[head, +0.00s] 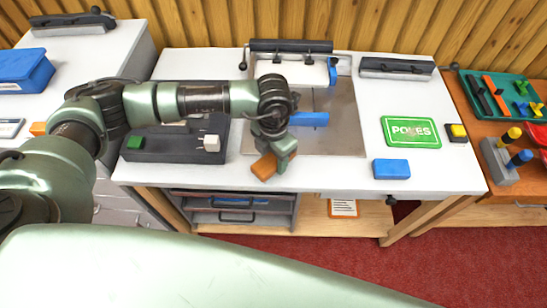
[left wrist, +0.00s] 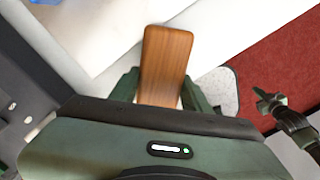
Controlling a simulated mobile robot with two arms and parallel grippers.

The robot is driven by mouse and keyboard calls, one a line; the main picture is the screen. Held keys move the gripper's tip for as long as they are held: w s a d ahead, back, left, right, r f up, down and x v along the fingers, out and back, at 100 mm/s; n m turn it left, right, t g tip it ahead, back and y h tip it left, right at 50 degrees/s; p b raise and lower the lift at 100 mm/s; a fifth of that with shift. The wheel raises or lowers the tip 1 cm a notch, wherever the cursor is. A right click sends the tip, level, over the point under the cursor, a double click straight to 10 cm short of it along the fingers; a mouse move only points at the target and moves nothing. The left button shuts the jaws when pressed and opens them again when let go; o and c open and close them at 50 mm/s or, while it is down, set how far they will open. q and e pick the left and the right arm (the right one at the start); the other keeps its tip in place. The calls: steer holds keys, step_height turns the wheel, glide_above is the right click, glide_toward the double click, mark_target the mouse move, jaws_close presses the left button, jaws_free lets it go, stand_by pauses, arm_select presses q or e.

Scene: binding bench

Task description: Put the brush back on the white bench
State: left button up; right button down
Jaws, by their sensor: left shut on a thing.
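The brush shows as a brown wooden block (head: 263,167) near the front edge of the white bench (head: 330,176). In the left wrist view its wood-grained back (left wrist: 166,55) stands out between the fingers; any bristles are hidden. My left gripper (head: 280,158) is shut on the brush and holds it over the front part of the bench top. I cannot tell whether the brush touches the surface. A dark green jointed part at the right of the left wrist view looks like my right gripper (left wrist: 268,104); its jaws are too small to read.
A dark box (head: 170,154) with green and white blocks is left of the gripper. A grey mat (head: 340,130) lies behind it. A blue block (head: 391,169) and a green sign (head: 411,132) are to the right. Bare white bench top lies between brush and blue block.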

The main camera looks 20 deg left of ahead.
arm_select(q)
steer(key=shift+f, duration=0.45)
steer(key=shift+f+b, duration=0.4)
steer(key=shift+b, duration=0.05)
steer(key=o, duration=1.2)
steer(key=shift+r, duration=0.1)
steer(key=shift+r, duration=0.1)
